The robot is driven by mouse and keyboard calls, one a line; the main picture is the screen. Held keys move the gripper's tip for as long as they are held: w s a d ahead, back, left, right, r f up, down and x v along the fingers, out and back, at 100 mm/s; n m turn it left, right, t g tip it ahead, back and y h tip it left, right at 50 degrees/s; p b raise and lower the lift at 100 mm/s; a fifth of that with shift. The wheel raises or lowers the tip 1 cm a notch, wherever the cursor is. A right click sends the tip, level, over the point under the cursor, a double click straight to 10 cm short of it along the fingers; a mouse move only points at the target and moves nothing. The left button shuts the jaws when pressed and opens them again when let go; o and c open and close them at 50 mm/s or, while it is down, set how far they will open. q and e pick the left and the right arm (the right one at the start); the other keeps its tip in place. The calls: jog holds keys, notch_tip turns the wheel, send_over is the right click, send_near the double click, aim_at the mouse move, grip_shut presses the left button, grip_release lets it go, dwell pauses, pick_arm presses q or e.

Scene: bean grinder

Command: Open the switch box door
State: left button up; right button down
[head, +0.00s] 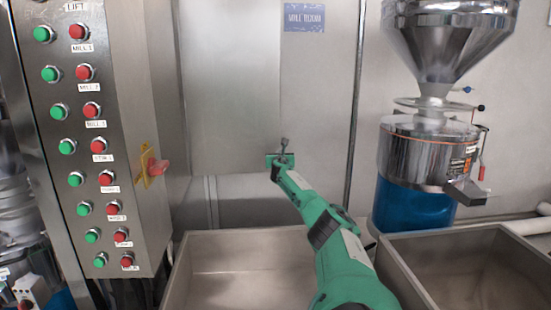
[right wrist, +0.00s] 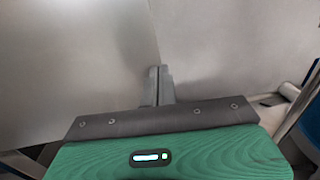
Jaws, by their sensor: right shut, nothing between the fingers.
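The steel switch box (head: 87,150) stands at the left of the head view, with rows of green and red buttons on its front. A red rotary switch (head: 158,166) on a yellow plate sits on its right side. A plain grey metal panel (head: 225,90) is right of it; I cannot tell whether it is the box's door. My right gripper (head: 284,146) is shut and empty, its fingers before the panel's lower right part. In the right wrist view the shut fingers (right wrist: 161,72) point at a seam between two grey surfaces; contact is unclear. My left gripper is out of view.
A steel bin (head: 235,238) lies below the panel, and another bin (head: 450,235) is at lower right. A grinder with a steel hopper (head: 450,35) and blue base (head: 410,208) stands at the right. A blue sign (head: 304,17) is on the upper wall.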

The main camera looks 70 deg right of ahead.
jog(key=shift+w+d, duration=0.15)
jog(key=shift+d, duration=0.2)
jog(key=shift+w+t, duration=0.1)
jog(key=shift+t, duration=0.2)
